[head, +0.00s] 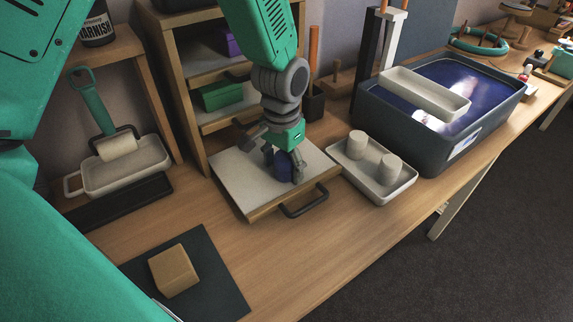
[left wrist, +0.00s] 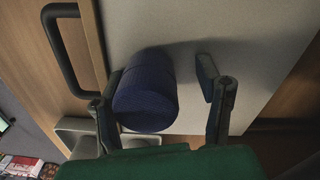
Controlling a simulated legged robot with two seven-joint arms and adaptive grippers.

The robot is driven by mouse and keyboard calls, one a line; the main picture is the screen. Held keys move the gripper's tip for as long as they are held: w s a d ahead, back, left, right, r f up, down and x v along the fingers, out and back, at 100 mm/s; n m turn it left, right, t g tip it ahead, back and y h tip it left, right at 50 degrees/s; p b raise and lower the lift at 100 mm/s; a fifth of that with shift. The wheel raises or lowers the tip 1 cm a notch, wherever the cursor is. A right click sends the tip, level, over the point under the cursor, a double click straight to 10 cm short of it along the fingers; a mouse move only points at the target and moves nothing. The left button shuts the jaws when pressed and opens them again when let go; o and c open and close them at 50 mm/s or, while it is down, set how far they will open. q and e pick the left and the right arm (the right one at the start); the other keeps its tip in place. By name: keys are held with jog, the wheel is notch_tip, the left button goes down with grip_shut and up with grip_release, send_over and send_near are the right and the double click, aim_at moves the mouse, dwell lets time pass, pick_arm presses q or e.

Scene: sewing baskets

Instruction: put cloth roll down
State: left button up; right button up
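The cloth roll is a dark blue cylinder (head: 284,170) at the pulled-out, pale-surfaced drawer (head: 238,180) of the wooden shelf unit. My left gripper (head: 283,160) points down over the drawer with its fingers on either side of the roll. In the left wrist view the roll (left wrist: 147,92) sits close to the left finger, perhaps touching it, with a clear gap to the right finger. The fingers are spread apart. The roll appears to rest on the pale surface (left wrist: 225,30). My right gripper is not in view.
A dark drawer handle (head: 304,203) sticks out in front. A white tray with two pale cylinders (head: 388,168) stands close right, beside a large grey tub (head: 425,140). A paint roller tray (head: 125,175) is left. A tan block (head: 173,270) lies on a dark mat.

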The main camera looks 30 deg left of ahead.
aim_at(282, 153)
pick_arm(q)
jog(key=shift+a, duration=0.2)
jog(key=shift+d+r, duration=0.15)
notch_tip(282, 153, up, 12)
jog(key=p, duration=0.2)
jog(key=shift+p, duration=0.4)
jog(key=shift+d, duration=0.15)
